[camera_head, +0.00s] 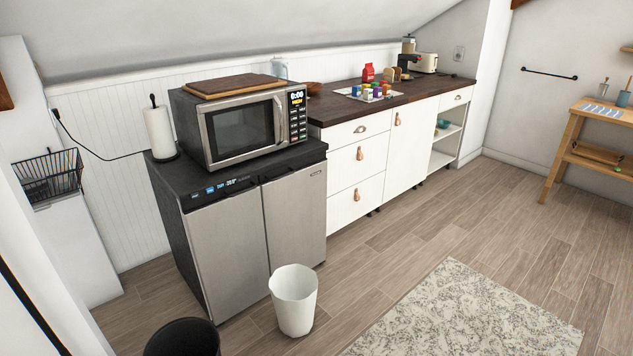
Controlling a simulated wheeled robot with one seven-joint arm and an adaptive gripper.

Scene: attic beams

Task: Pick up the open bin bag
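A white, open-topped bag-like container (294,302) with an uneven rim stands upright on the wood floor in front of the fridge. It looks like the open bin bag. Its inside is pale, and I see nothing in it. My gripper is not in view, so I cannot tell its distance from the bag.
A black round container (182,339) is cut off at the bottom edge, left of the bag. The low fridge (240,225) stands close behind the bag and carries a microwave (241,126). A patterned rug (465,315) lies right. Floor between is clear.

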